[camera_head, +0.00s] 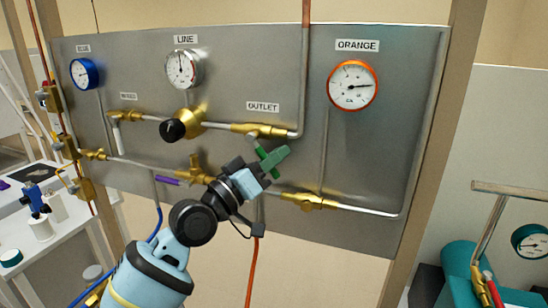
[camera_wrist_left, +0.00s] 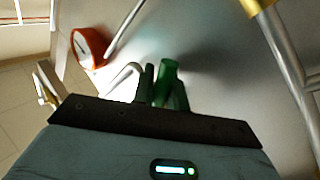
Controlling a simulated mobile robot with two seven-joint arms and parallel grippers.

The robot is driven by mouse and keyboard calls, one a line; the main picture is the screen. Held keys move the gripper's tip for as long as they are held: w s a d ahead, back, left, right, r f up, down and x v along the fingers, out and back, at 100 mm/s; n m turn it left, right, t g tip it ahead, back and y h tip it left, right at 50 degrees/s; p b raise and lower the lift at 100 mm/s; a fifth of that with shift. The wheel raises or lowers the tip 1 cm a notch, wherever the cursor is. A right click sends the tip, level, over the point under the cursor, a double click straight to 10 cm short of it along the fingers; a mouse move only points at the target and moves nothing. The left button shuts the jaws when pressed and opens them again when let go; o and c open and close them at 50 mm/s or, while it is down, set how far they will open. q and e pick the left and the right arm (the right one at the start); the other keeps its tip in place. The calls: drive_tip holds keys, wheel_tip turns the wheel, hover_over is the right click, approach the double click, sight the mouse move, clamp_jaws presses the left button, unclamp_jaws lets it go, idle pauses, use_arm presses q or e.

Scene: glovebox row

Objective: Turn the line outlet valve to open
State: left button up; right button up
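The line outlet valve (camera_head: 258,130) is a brass body on the pipe under the OUTLET label, with a bright green lever (camera_head: 262,150) that slants down to the right. My left gripper (camera_head: 274,160) comes up from below and is at the lever. In the left wrist view the bright green lever (camera_wrist_left: 167,80) sits between two dark green fingers (camera_wrist_left: 163,97), close on either side; the gripper looks shut on it. The contact itself is partly hidden. My right gripper is in neither view.
The LINE regulator has a black knob (camera_head: 172,130) and a gauge (camera_head: 184,69) above. Blue (camera_head: 85,74) and orange (camera_head: 352,85) gauges flank it. A purple-handled valve (camera_head: 168,180) and another brass valve (camera_head: 310,201) are lower on the panel. An orange hose (camera_head: 252,275) hangs beside my arm.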

use_arm(q)
drive_tip(key=shift+o, duration=0.5)
drive_tip(key=v, duration=0.8)
drive_tip(key=shift+b, duration=0.4)
drive_tip(key=shift+w+r, duration=0.1)
drive_tip(key=shift+c, duration=0.3)
